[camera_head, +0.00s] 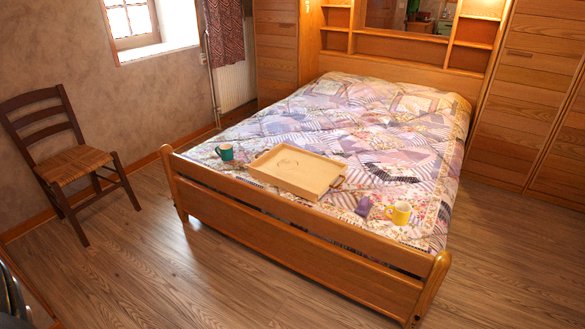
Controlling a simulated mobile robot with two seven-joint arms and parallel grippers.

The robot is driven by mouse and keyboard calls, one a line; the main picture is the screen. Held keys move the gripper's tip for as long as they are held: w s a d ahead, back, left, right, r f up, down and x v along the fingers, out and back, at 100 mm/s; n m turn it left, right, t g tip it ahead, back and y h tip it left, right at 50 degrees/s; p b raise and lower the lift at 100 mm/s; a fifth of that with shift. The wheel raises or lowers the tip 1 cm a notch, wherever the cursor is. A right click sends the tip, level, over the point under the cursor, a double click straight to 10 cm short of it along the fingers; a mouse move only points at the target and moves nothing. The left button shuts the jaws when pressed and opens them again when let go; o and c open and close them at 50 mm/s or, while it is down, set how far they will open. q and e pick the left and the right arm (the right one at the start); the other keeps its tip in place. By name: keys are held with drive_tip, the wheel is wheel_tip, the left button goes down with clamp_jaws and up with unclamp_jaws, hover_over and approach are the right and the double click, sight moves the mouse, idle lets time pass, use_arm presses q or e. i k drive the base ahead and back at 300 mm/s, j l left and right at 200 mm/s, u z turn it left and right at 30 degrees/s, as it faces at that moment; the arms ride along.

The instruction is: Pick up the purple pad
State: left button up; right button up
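A small purple object (363,206), which looks like the purple pad, rests on the quilt near the foot of the bed. It is between the wooden tray (262,173) and a yellow mug (399,213), close to the mug. Its exact shape is too small to tell. Neither of my grippers shows in the head view.
The bed's wooden footboard (290,240) stands between the open floor (180,280) and the quilt (400,120). A green mug (225,152) sits left of the tray. A chair (75,160) stands by the left wall. The floor before the bed is clear.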

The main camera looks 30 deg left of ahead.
sight(364, 207)
drive_tip(key=i+j+z, duration=0.25)
drive_tip(key=i+j, duration=0.25)
drive_tip(key=i+j+z, duration=0.25)
drive_tip(key=i+j, duration=0.25)
drive_tip(key=j, duration=0.15)
